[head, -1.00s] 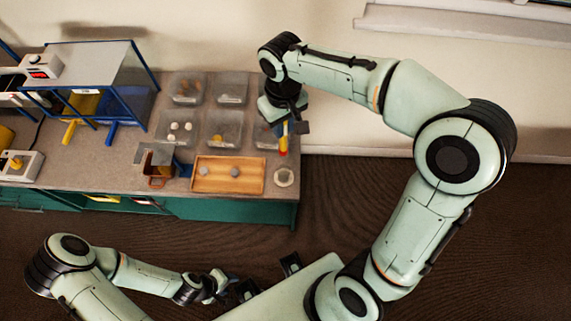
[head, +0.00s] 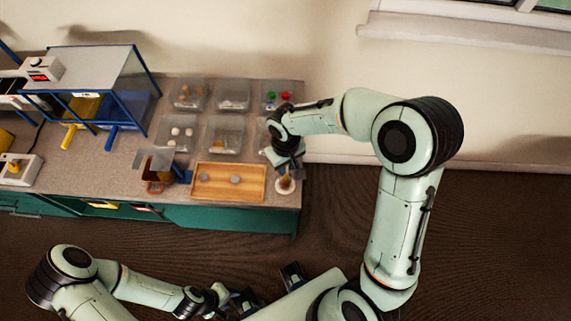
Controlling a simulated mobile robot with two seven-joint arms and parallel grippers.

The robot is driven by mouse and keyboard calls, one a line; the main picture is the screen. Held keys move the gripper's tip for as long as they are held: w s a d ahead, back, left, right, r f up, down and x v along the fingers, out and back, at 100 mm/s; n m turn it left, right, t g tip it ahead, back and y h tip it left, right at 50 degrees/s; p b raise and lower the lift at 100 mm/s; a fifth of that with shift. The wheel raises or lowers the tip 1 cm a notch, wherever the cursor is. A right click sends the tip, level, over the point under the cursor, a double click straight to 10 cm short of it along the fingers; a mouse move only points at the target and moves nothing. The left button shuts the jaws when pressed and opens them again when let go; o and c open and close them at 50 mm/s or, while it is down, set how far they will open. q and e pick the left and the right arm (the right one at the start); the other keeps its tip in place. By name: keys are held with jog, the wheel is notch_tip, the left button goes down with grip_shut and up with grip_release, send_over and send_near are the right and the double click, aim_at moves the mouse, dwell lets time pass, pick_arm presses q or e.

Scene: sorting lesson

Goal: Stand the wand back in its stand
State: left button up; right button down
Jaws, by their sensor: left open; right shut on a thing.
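My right gripper (head: 287,166) is over the front right corner of the bench, shut on the wand (head: 285,180). Only a short yellowish length of the wand shows below the jaws, pointing down. The stand (head: 285,190), a pale round piece, is directly under it. The wand's lower end overlaps the stand in the head view; I cannot tell whether it is inside or just above. My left gripper (head: 226,300) is open and empty, low in the view, away from the bench.
A wooden tray (head: 228,198) with two grey pieces lies left of the stand. Clear bins (head: 225,134) with small pieces stand behind. A brown container (head: 157,182) and a blue-framed rack (head: 98,95) are further left. The bench's right edge is close to the stand.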

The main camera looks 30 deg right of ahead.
jog(key=shift+f, duration=0.2)
jog(key=c, duration=1)
grip_release()
jog(key=shift+r, duration=0.1)
jog(key=shift+r, duration=0.3)
notch_tip(320, 180, up, 12)
jog(key=shift+f+p, duration=0.15)
jog(key=shift+p, duration=0.55)
